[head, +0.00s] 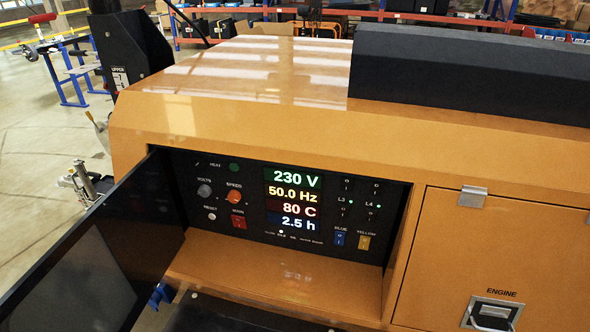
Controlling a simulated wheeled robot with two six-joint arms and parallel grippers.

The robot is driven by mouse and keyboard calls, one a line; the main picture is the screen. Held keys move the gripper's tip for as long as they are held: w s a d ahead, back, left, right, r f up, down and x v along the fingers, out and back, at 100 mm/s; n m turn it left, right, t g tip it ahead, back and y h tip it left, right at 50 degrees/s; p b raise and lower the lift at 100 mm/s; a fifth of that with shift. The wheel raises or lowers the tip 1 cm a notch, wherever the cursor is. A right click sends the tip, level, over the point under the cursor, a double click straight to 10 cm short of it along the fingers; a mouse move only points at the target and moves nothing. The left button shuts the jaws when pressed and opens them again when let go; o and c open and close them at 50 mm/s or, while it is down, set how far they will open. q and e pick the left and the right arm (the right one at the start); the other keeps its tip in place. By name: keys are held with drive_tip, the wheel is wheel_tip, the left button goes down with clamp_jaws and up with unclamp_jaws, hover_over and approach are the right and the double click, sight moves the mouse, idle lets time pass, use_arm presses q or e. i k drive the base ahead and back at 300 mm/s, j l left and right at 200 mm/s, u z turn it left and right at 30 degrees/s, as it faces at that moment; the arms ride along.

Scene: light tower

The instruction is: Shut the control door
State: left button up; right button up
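The control door (95,255) is a dark panel with a greyish window-like area. It stands wide open, swung out to the left of the control recess and toward me. Its hinge side is at the recess's left edge. The control panel (250,212) is uncovered inside the orange housing. It has lit readouts of 230 V, 50.0 Hz, 80 C and 2.5 h, with knobs and switches around them. The door's lower left part runs out of the picture. I cannot make out either of my grippers.
The engine door (455,250) with its latch (492,313) is shut, right of the recess. A long black box (470,70) lies on the housing top. A small blue part (161,293) shows by the door's lower edge. Grey metal fittings (82,185) stand behind the door.

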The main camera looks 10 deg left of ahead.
sight(101, 275)
drive_tip(key=k+j, duration=0.1)
drive_tip(key=j, duration=0.15)
drive_tip(key=k+j+z, duration=0.1)
drive_tip(key=j+z, duration=0.1)
drive_tip(key=j, duration=0.3)
drive_tip(key=k+j+z, duration=0.1)
drive_tip(key=j, duration=0.35)
drive_tip(key=k+j+z, duration=0.1)
drive_tip(key=j, duration=0.3)
drive_tip(key=k+j+z, duration=0.1)
drive_tip(key=j, duration=0.3)
drive_tip(key=k+j+z, duration=0.1)
drive_tip(key=j, duration=0.3)
drive_tip(key=k+j+z, duration=0.1)
drive_tip(key=k+j, duration=0.15)
drive_tip(key=j, duration=0.6)
drive_tip(key=i+z, duration=0.05)
drive_tip(key=i, duration=0.05)
